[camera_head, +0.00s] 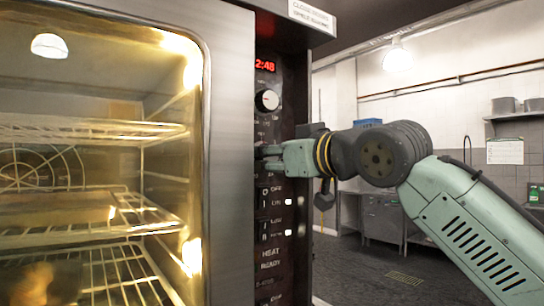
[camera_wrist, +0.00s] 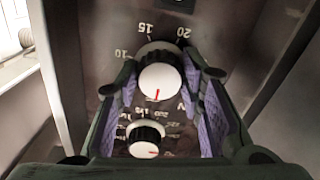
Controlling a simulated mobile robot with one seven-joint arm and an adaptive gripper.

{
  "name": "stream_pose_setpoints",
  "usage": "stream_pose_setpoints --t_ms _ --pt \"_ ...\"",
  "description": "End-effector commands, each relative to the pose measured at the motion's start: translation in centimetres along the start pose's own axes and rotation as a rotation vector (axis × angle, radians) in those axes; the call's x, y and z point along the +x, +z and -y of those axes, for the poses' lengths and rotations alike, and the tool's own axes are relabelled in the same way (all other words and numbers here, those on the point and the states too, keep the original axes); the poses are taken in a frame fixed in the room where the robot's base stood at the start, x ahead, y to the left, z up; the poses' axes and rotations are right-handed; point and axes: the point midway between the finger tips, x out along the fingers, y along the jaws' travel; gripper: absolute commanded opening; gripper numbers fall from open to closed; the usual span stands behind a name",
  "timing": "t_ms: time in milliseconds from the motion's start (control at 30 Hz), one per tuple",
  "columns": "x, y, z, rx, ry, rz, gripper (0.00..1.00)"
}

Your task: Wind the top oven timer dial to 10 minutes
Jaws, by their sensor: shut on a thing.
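In the wrist view, a dial with a white cap and dark knurled rim (camera_wrist: 161,80) sits on a dark panel. The numbers 10, 15 and 20 are printed around its upper side, and its red mark points down and slightly left. My gripper (camera_wrist: 161,92) has a purple-padded finger on each side of this dial and is shut on it. In the head view, my gripper (camera_head: 268,158) reaches in from the right against the control panel and hides the held dial.
A second white-capped dial (camera_wrist: 146,148) shows lower in the wrist view. In the head view, a white-capped dial (camera_head: 267,100) sits above my gripper, below a red display (camera_head: 265,65). Switches (camera_head: 276,202) lie below. The lit oven's glass door (camera_head: 100,155) stands left.

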Motion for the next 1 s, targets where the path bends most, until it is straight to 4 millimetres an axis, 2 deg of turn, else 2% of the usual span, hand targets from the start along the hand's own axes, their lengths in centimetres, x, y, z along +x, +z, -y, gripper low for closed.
stream_pose_setpoints --t_ms 367,1000 --pt "0.13 0.00 0.13 0.132 -0.008 -0.005 0.07" --pt "0.10 0.07 0.17 0.703 -0.004 0.001 0.07"
